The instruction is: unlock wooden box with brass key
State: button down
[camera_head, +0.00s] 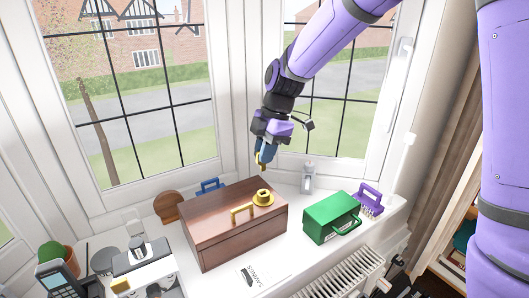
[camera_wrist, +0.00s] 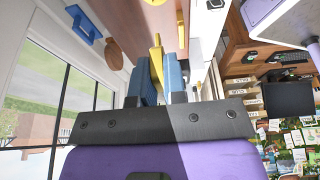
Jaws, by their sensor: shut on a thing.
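The wooden box (camera_head: 225,233) is brown and sits on the white window sill, with a brass handle (camera_head: 242,211) and a round brass lock fitting (camera_head: 263,197) on its top. My gripper (camera_head: 261,160) is above the back right part of the box, pointing down, apart from it. It is shut on the brass key (camera_wrist: 157,62), which shows yellow between the blue fingers in the wrist view and as a small yellow tip (camera_head: 262,166) in the head view. The key hangs a little above the lock fitting. The box top (camera_wrist: 150,12) shows at the upper edge of the wrist view.
A green box (camera_head: 331,217) with a handle and a purple object (camera_head: 369,199) stand to the right. A blue-handled object (camera_head: 210,186) and a round wooden piece (camera_head: 167,207) are behind the box. A phone (camera_head: 61,279), cactus (camera_head: 54,256) and white machine (camera_head: 148,270) stand left. Window panes are close behind.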

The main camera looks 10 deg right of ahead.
send_over(261, 195)
jog(key=w+d, duration=0.1)
jog(key=shift+d+f, duration=0.1)
jog(key=shift+f, duration=2.8)
jog(key=shift+f, duration=1.65)
jog(key=c, duration=1.1)
grip_release()
jog(key=v, duration=1.1)
jog(key=shift+f, duration=0.1)
